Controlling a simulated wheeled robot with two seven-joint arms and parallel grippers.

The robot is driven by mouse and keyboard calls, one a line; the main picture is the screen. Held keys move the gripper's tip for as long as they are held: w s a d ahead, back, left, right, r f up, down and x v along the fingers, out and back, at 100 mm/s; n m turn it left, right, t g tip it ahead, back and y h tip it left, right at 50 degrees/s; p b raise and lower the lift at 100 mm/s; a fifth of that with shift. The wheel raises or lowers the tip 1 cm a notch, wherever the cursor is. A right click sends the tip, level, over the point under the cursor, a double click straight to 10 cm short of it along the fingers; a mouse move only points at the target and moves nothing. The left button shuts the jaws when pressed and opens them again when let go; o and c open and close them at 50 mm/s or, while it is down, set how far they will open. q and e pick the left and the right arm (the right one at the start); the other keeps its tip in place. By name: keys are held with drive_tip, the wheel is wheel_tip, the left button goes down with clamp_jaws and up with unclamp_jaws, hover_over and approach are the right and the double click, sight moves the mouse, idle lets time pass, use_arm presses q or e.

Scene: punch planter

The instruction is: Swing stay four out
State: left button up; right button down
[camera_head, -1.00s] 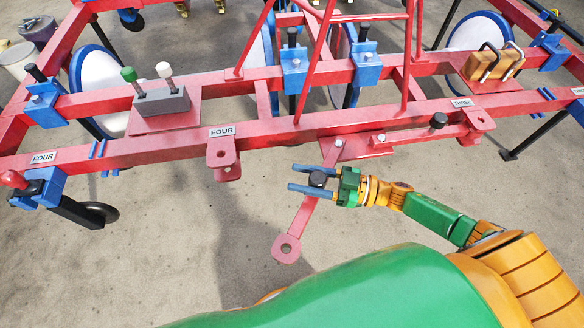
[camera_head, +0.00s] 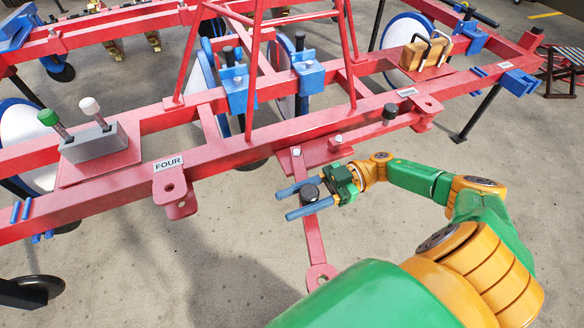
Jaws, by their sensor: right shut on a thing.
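The stay (camera_head: 313,238), a flat red bar with a ring at its free end, hangs out from a bolt on the near red beam. It points down and slightly right, clear of the beam. My right gripper (camera_head: 300,201) is shut on the stay's black knob (camera_head: 308,193), its blue fingers on either side of it. The plate marked FOUR (camera_head: 168,163) sits on the beam to the left, above a red holed bracket (camera_head: 175,197). My left gripper is not in view.
Another red bar with a black knob (camera_head: 389,112) lies along the beam near the THREE bracket (camera_head: 427,108). A grey block with green and white levers (camera_head: 93,142) stands on the frame at left.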

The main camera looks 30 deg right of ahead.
drive_tip(key=shift+f, duration=0.1)
drive_tip(key=shift+c, duration=1.8)
unclamp_jaws()
drive_tip(key=shift+s+d, duration=0.1)
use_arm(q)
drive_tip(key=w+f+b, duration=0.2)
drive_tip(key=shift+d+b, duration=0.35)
use_arm(e)
drive_tip(key=s+d, duration=0.1)
drive_tip(key=d, duration=0.6)
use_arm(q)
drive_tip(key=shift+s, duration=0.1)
